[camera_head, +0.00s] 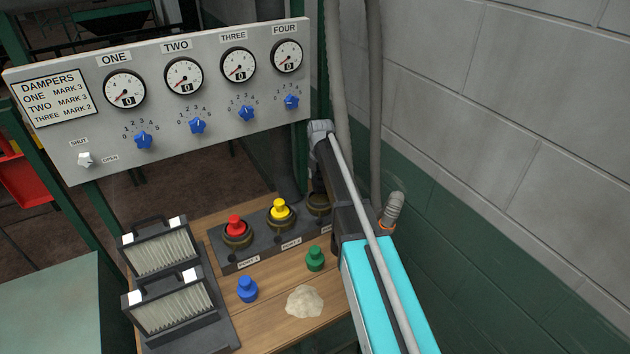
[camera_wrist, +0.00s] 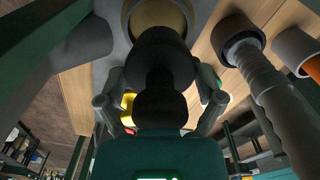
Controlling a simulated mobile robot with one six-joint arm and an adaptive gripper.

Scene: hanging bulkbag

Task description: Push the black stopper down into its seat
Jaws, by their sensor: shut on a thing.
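The black stopper (camera_wrist: 160,58) is between the two fingers of my gripper (camera_wrist: 160,88) in the wrist view, and the gripper is shut on it. The stopper's far end overlaps a brass ring-shaped seat (camera_wrist: 138,14) at the top of that view. I cannot tell how deep it sits in the ring. In the head view the brass seat (camera_head: 319,207) is at the right end of the dark port block (camera_head: 235,266), partly hidden by my arm. My gripper and the stopper are mostly hidden there.
A red stopper (camera_head: 235,225) and a yellow stopper (camera_head: 279,209) stand in neighbouring seats. A blue stopper (camera_head: 247,289), a green stopper (camera_head: 315,258) and a pale heap (camera_head: 304,301) are on the wooden bench. A grey hose (camera_head: 394,208) stands close right of my arm.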

